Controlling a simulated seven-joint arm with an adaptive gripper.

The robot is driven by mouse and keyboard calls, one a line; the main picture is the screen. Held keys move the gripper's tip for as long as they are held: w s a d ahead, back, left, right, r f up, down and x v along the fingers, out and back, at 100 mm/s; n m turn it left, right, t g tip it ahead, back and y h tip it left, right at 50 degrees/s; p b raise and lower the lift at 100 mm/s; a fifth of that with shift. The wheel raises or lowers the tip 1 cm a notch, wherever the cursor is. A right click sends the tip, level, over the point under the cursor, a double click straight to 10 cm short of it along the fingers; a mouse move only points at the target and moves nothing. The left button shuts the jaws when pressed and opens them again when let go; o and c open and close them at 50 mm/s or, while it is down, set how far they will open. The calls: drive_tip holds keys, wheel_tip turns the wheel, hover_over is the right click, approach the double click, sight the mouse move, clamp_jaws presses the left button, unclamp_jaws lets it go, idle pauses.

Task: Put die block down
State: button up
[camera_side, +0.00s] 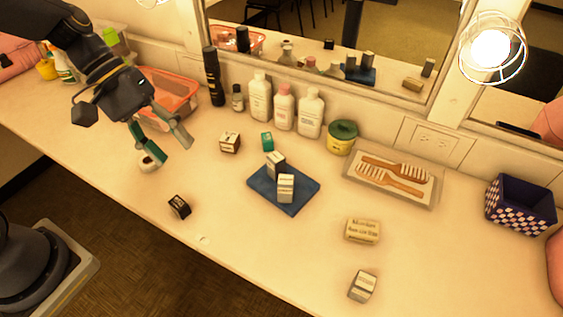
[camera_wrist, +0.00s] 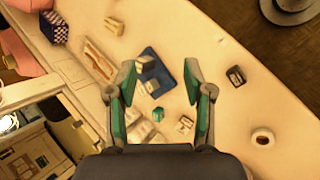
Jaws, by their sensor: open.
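My gripper (camera_side: 174,155) is open and empty, raised above the left part of the counter, with its green-lined fingers apart; they also show in the wrist view (camera_wrist: 159,65). A blue mat (camera_side: 301,201) lies mid-counter, right of my gripper. Two dark-and-white blocks stand on it, a rear one (camera_side: 276,162) and a front one (camera_side: 286,188), close together. Other small blocks stand off the mat: a dark-and-white one (camera_side: 230,142), a teal one (camera_side: 267,141), a black one (camera_side: 180,206) and a pale one (camera_side: 363,286). I cannot tell which is the die block.
A small white round thing (camera_side: 147,164) stands beneath my gripper. Bottles (camera_side: 284,108), a black can (camera_side: 213,76) and a green-lidded jar (camera_side: 341,137) line the mirror. A comb tray (camera_side: 416,199), yellowish soap (camera_side: 362,230) and checkered basket (camera_side: 519,205) are right. The front middle is mostly clear.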

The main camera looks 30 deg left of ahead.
drive_tip(key=s+a+r+m+t+y, duration=0.5)
drive_tip(key=s+a+r+m+y, duration=0.1)
drive_tip(key=a, duration=0.4)
drive_tip(key=shift+s+a+r+m+y, duration=0.2)
drive_tip(key=shift+s+r+m+y, duration=0.15)
drive_tip(key=shift+r, duration=0.4)
